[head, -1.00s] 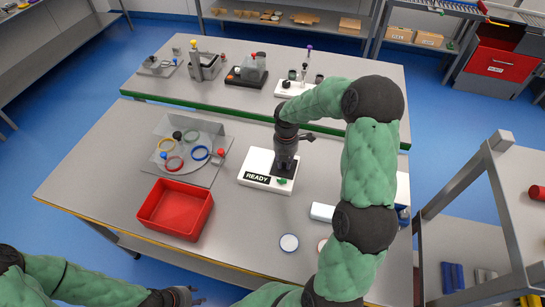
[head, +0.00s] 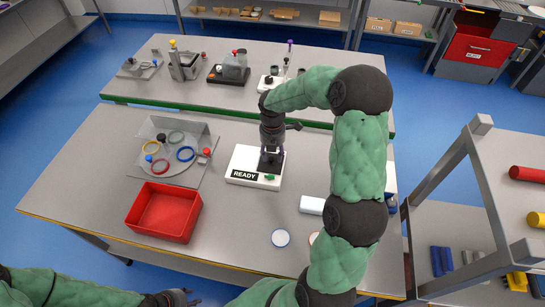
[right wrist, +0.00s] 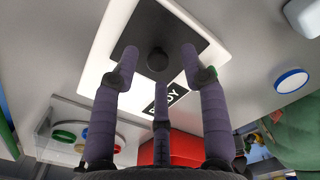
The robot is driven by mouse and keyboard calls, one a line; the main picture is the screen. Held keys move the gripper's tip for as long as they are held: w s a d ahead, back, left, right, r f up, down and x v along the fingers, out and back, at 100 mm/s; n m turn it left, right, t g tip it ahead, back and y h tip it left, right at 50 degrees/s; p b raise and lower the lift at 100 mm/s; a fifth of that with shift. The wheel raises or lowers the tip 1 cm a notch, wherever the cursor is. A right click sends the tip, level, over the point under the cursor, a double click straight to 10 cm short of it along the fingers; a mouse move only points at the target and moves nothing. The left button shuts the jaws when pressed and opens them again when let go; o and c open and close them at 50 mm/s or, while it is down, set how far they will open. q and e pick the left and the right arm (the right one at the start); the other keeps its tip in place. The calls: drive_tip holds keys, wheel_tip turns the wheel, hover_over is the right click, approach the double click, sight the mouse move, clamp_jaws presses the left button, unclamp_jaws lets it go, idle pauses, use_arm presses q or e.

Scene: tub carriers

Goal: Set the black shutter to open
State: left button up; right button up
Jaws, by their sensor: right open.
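The white box (head: 240,160) with a READY label (head: 244,175) stands on the near table. A dark square plate lies on its top; in the right wrist view this black plate (right wrist: 185,38) carries a round black knob (right wrist: 158,60). I take this plate and knob for the black shutter. My right gripper (head: 270,166) points down over it, and its open fingers stand on either side of the knob in the right wrist view. I cannot tell whether they touch it. My left gripper (head: 182,298) is at the bottom edge, away from the box, its fingers unclear.
A red tray (head: 163,230) and a grey board with coloured rings (head: 186,154) are left of the box. A pale block (head: 311,205) and a round white disc (head: 281,238) lie to its right front. A second table (head: 140,92) with devices stands behind.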

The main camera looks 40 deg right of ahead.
sight(272, 158)
wheel_tip(272, 158, up, 9)
drive_tip(key=shift+r, duration=0.15)
idle(0.6)
